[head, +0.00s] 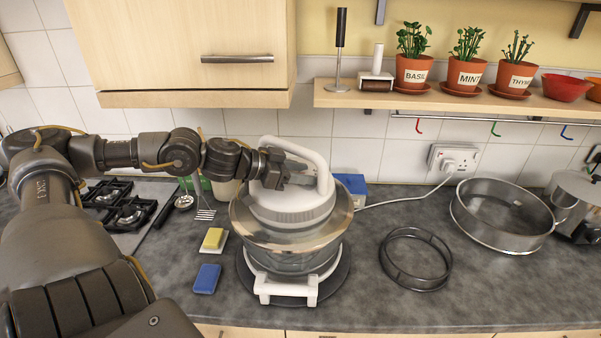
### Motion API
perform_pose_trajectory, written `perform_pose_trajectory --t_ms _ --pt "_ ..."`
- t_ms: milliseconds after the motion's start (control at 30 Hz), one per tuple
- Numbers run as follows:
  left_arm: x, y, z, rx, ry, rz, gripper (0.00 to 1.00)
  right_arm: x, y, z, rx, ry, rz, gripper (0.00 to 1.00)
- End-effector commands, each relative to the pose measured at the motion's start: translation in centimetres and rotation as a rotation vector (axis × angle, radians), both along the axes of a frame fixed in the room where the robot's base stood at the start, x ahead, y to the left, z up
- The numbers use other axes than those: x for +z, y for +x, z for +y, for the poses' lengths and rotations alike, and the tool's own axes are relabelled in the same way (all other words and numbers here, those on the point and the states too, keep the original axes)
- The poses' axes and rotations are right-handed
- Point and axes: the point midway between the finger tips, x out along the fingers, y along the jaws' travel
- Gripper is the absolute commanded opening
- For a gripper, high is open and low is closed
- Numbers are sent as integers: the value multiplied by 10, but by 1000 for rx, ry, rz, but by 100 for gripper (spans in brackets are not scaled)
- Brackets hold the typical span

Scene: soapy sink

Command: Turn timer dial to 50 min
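A white countertop cooker with a glass bowl (290,262) stands on a dark round mat in the middle of the counter. Its white lid (290,212) carries a tall looped handle (322,165). My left gripper (300,177) reaches in from the left, just above the lid and beside the handle. Its fingers point right, and I cannot tell if they are apart or closed, or if they touch anything. I cannot make out the timer dial or its marks; the gripper covers part of the lid top. My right gripper is not in view.
A black wire ring (416,283) and a large metal ring (502,214) lie to the right. A yellow sponge (213,238) and a blue sponge (207,279) lie left of the cooker. A cable runs to the wall socket (453,159). A shelf (460,101) with potted herbs hangs above.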

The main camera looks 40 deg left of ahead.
Motion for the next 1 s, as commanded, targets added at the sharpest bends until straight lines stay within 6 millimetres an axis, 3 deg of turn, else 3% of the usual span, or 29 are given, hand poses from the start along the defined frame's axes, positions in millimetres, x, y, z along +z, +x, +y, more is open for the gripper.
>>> perform_pose_trajectory --t_ms 467,633,1000 --pt "11 -11 7 3 -8 -4 43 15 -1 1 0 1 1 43" --pt "15 -23 13 2 -9 -4 43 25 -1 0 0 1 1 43" --pt "29 -62 36 2 -2 -1 43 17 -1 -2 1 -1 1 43"
